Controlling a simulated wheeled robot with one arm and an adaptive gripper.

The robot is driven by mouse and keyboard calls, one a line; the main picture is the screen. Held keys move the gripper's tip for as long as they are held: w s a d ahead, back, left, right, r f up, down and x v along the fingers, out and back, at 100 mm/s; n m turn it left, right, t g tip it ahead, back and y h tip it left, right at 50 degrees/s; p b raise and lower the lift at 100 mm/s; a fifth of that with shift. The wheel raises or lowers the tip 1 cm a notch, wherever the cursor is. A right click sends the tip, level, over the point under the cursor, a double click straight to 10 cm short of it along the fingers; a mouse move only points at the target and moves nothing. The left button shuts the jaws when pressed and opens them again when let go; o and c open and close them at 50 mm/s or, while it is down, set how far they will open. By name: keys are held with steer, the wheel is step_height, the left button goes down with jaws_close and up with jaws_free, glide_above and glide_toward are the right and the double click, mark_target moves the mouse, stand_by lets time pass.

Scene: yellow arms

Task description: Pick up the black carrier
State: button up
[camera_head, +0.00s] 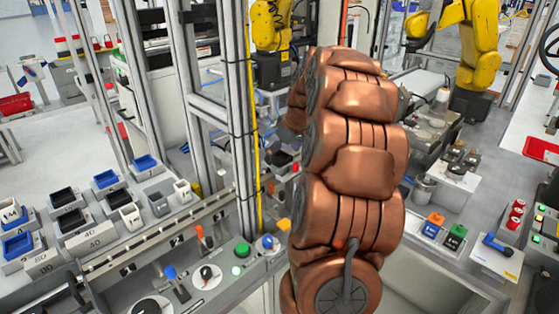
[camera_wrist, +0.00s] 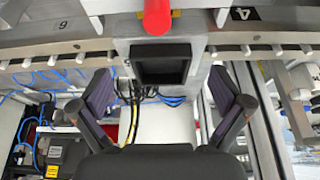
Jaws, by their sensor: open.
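In the wrist view, a square black carrier (camera_wrist: 161,66) sits in a grey block on a rail, its hollow top showing. My gripper (camera_wrist: 161,95) is open, its two purple-padded fingers spread left and right, just below the carrier in the picture. Nothing is between the fingers, and neither appears to touch the carrier. In the head view, several black carriers, such as one at the left (camera_head: 63,198), sit in grey blocks; I cannot tell which matches. My copper-coloured arm hides my gripper there.
In the wrist view, a red cylinder (camera_wrist: 157,16) stands close above the carrier, and a metal rail (camera_wrist: 60,62) runs across. In the head view, blue carriers (camera_head: 145,162) share the left racks, a metal post (camera_head: 238,100) stands left of my arm, and yellow robot arms (camera_head: 478,45) stand behind.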

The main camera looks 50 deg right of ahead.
steer(key=shift+p+x, duration=0.3)
steer(key=shift+x, duration=1.15)
steer(key=c, duration=1.1)
